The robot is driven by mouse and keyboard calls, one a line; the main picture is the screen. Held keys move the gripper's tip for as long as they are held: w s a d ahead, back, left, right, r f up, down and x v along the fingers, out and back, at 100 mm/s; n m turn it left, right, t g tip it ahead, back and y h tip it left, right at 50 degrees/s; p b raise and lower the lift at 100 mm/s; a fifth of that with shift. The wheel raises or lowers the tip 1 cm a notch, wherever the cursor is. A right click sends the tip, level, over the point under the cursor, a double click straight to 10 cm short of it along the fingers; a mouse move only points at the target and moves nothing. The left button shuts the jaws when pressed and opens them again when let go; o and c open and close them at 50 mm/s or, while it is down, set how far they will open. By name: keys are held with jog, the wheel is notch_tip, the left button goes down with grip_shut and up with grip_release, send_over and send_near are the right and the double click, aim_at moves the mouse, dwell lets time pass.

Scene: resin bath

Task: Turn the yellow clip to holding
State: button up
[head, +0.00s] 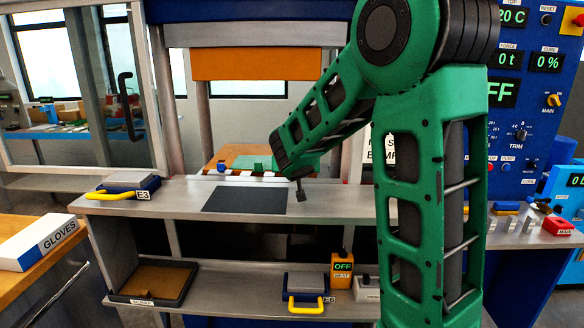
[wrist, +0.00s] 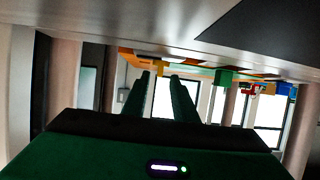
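A grey and blue box labelled E3 (head: 135,181) stands on the left end of the upper shelf in the head view, with a yellow clip (head: 112,194) along its front left side. A second grey and blue box labelled E6 (head: 306,282) sits on the lower shelf, also with a yellow clip (head: 305,306). I cannot tell which clip the task means, nor the setting of either. My gripper (head: 300,190) is above the upper shelf, right of the dark mat and well apart from both clips. In the wrist view my gripper's green fingers (wrist: 161,76) stand apart with nothing between them.
A dark mat (head: 244,199) lies on the upper shelf (head: 345,197). The lower shelf holds a brown-bottomed tray (head: 152,282) and an orange unit reading OFF (head: 342,268). A blue control panel (head: 520,110) is at right. A gloves box (head: 40,243) lies at left.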

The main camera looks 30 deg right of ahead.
jog(key=shift+x, duration=2.1)
grip_shut()
